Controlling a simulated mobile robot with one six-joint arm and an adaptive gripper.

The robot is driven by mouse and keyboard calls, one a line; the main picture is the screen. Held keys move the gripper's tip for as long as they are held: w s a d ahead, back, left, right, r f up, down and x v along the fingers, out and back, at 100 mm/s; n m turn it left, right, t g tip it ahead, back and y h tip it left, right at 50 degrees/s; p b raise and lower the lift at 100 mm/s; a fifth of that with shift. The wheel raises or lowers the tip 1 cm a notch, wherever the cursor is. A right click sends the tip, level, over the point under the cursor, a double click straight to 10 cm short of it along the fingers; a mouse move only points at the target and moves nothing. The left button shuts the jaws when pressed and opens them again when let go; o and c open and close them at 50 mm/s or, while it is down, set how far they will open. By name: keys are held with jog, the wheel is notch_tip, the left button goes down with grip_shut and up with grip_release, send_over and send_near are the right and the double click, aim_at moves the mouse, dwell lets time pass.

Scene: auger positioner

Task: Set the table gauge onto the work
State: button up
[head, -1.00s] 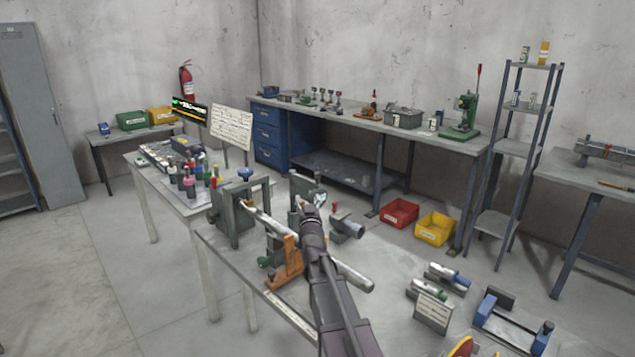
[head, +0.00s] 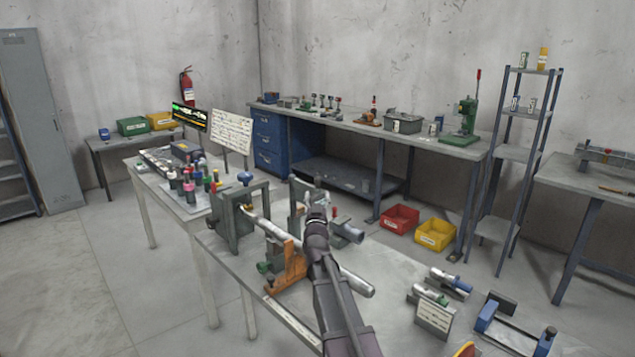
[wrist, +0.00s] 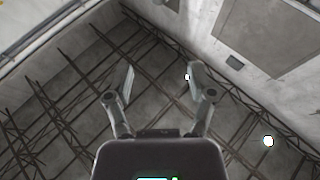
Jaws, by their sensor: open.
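A long pale round bar (head: 355,283), which looks like the work, lies along the front bench through a grey-green upright frame (head: 236,222) and past an orange support (head: 290,265). I cannot tell for sure which item is the table gauge. A blue-ended frame (head: 487,316) lies at the bench's right, partly cut off by the picture edge. My gripper (head: 319,190) is raised over the bench, in front of grey fixtures in the head view. In the wrist view my gripper (wrist: 160,72) is open, with nothing between its fingers.
Green- and blue-banded cylinders (head: 431,294) rest in holders behind a small sign (head: 433,319). Coloured bottles (head: 190,186) stand on the left table. Red (head: 400,218) and yellow (head: 435,235) bins are on the floor. The wrist view faces ceiling trusses (wrist: 60,110).

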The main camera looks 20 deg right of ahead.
aim_at(318, 183)
jog(key=w+d, duration=0.1)
jog(key=w, duration=0.2)
jog(key=w+d, duration=0.2)
jog(key=w, duration=0.1)
jog(key=w+d, duration=0.1)
jog(key=w, duration=0.2)
jog(key=shift+w+d, duration=0.25)
jog(key=shift+w, duration=0.1)
jog(key=shift+w+d+r, duration=0.2)
jog(key=shift+w, duration=0.25)
